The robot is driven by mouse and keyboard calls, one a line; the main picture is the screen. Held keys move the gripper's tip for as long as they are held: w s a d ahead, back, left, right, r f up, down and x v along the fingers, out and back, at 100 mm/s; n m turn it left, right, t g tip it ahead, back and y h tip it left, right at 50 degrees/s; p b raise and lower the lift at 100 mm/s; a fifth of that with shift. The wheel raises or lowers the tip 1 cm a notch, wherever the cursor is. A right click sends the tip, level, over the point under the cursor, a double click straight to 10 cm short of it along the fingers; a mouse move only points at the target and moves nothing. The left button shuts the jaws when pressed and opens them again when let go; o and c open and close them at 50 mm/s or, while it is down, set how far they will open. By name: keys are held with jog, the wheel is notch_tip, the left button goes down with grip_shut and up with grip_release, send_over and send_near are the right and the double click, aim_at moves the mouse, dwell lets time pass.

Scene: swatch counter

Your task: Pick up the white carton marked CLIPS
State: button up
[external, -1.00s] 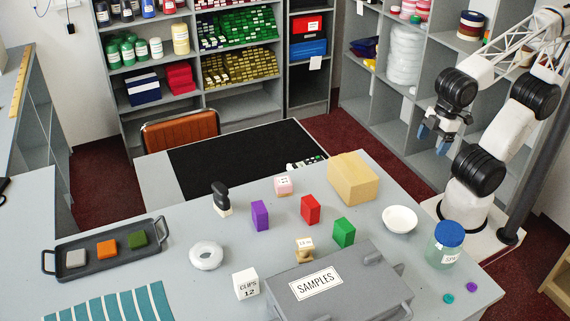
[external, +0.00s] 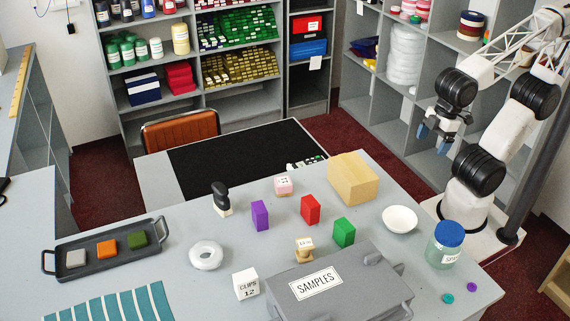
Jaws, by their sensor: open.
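The white carton marked CLIPS 12 (external: 246,284) stands upright on the grey counter (external: 205,285), near the front middle. It is just left of the grey SAMPLES case (external: 345,285), and its lettered face is towards the camera. My gripper (external: 432,138) is open and empty. It hangs high at the right, in front of the grey shelves and far from the carton.
A white ring (external: 206,255) lies behind and left of the carton. A tan block (external: 305,249), a purple block (external: 260,215), a red block (external: 310,209) and a green block (external: 344,232) stand behind. A dark tray (external: 105,249) is left. A jar (external: 445,245) and a bowl (external: 400,219) are right.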

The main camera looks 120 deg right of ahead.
jog(key=shift+w+r, duration=0.1)
jog(key=w+a+r+m, duration=0.1)
jog(key=w+r+m, duration=0.35)
jog(key=w, duration=0.95)
jog(key=m+g, duration=0.2)
jog(key=m, duration=0.6)
send_over(245, 276)
jog(key=s+d, duration=0.3)
jog(key=s, duration=0.6)
jog(key=s+d, duration=0.2)
jog(key=s, duration=0.7)
jog(key=f, duration=0.2)
jog(key=w+a+f+m, duration=0.1)
jog(key=w+f, duration=0.2)
jog(key=w, duration=0.2)
jog(key=w+a+f+m, duration=0.2)
jog(key=w+f, duration=0.1)
jog(key=w, duration=0.3)
jog(key=w+a+f+m, duration=0.1)
jog(key=w+f+m, duration=0.1)
jog(key=w, duration=0.4)
jog(key=shift+w+a+f+g, duration=0.1)
jog(key=shift+a+f+g, duration=0.1)
jog(key=shift+f, duration=0.25)
jog(key=shift+a+f+g, duration=0.1)
jog(key=shift+a+f, duration=0.05)
jog(key=shift+f, duration=0.25)
jog(key=shift+w+a+f, duration=0.15)
jog(key=shift+w+f, duration=0.15)
jog(key=shift+w, duration=0.1)
